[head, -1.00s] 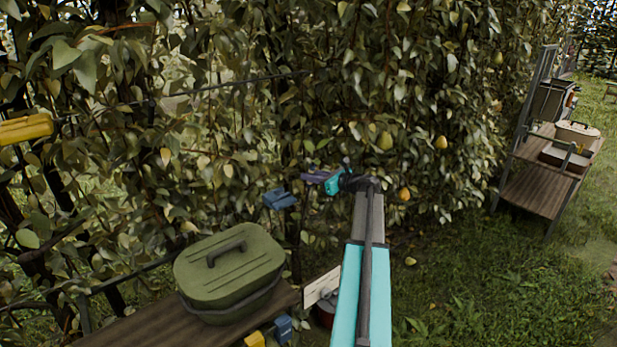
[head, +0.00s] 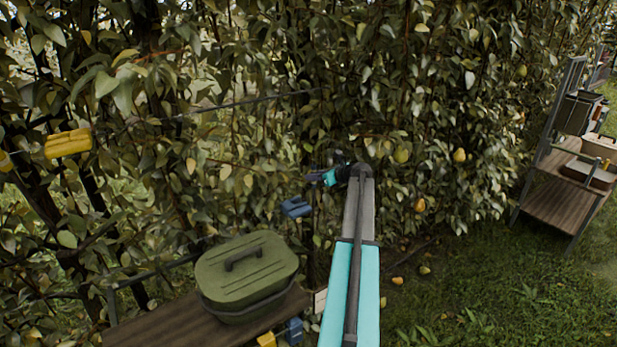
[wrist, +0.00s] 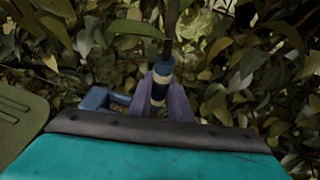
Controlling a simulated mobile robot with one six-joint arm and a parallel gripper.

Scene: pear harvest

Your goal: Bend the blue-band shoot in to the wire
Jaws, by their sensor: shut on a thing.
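The blue-band shoot (wrist: 163,68) is a dark upright stem with blue and pale bands in the wrist view. My gripper (wrist: 160,108) is shut on it at the banded part, with purple fingers on either side. In the head view my gripper (head: 318,177) is against the foliage, and the shoot cannot be made out there. An upper wire (head: 245,102) runs across the leaves, up and left of my gripper. A blue clip (head: 296,207) sits just below and left of my gripper; a blue piece also shows left of the fingers in the wrist view (wrist: 95,100).
A green lidded box (head: 245,270) stands on a wooden bench (head: 165,325) at lower left, beside a small blue block (head: 293,330) and a yellow one (head: 267,340). A yellow clip (head: 68,143) is at the left. Pears (head: 401,154) hang right of my gripper. A shelf stands far right.

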